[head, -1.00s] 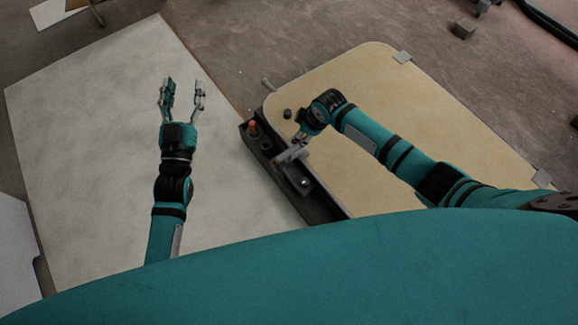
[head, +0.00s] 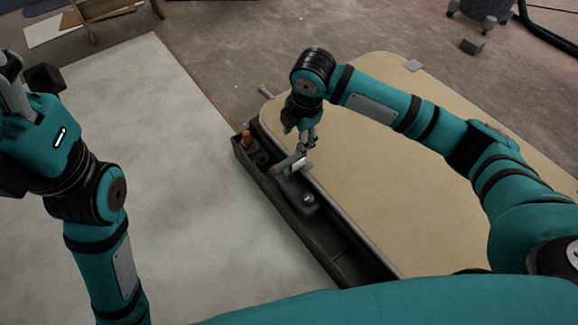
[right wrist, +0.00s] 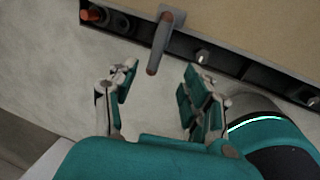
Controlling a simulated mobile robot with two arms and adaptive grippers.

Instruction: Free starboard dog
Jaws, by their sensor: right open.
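A grey dog handle (head: 283,166) with a brownish tip stands at the near edge of the beige hatch panel (head: 350,150); it also shows in the right wrist view (right wrist: 165,40). A second, smaller grey handle (head: 266,91) sits at the panel's far left corner. No label shows which is starboard. My right gripper (head: 306,145) is at the near handle. In the right wrist view my right gripper (right wrist: 160,80) is open, with the handle's tip between its spread fingers, no grip visible. My left gripper (head: 25,85) is at the left edge, partly cut off, away from the hatch.
A long dark tray (head: 325,245) runs along the panel's near side, holding an orange-topped piece (head: 246,137) and a block with a shiny bolt (head: 308,199). A pale board (head: 180,190) lies left, clear. A hinge-like tab (head: 412,65) is on the panel's far edge.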

